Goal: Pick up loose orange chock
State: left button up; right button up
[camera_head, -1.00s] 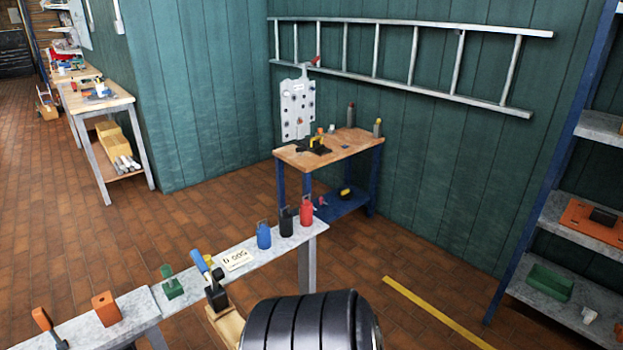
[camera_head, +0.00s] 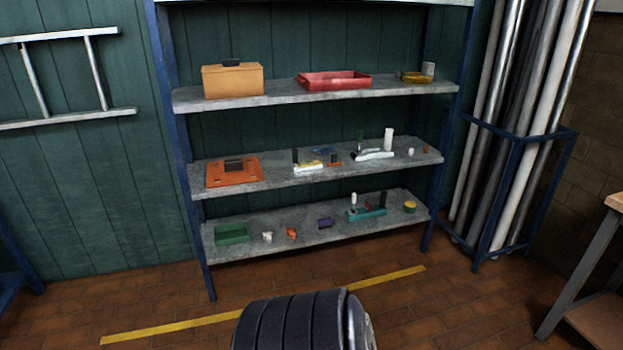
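A small orange piece (camera_head: 291,233) lies on the bottom shelf of the rack, between a small white piece (camera_head: 267,237) and a dark purple block (camera_head: 324,223). It is too small to tell whether it is a chock. A larger flat orange piece (camera_head: 222,175) with a dark block on top lies at the left of the middle shelf. Neither of my grippers shows in the head view.
The blue-framed rack has grey shelves (camera_head: 300,250) with a green tray (camera_head: 232,234), a red tray (camera_head: 335,80) and an orange-tan box (camera_head: 232,80). A yellow floor line (camera_head: 180,326) runs in front. Pipes (camera_head: 530,110) stand right; a table (camera_head: 590,260) is at the right edge.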

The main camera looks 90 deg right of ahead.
aim_at(291, 232)
jog(key=z, duration=2.65)
jog(key=l+u, duration=0.1)
jog(key=u, duration=3.25)
jog(key=k+j+u, duration=0.15)
jog(key=k, duration=0.25)
jog(key=k+j+u, duration=0.15)
jog(key=k, duration=0.25)
jog(key=k+j+u, duration=0.2)
jog(key=k+j, duration=0.15)
jog(key=z, duration=3.35)
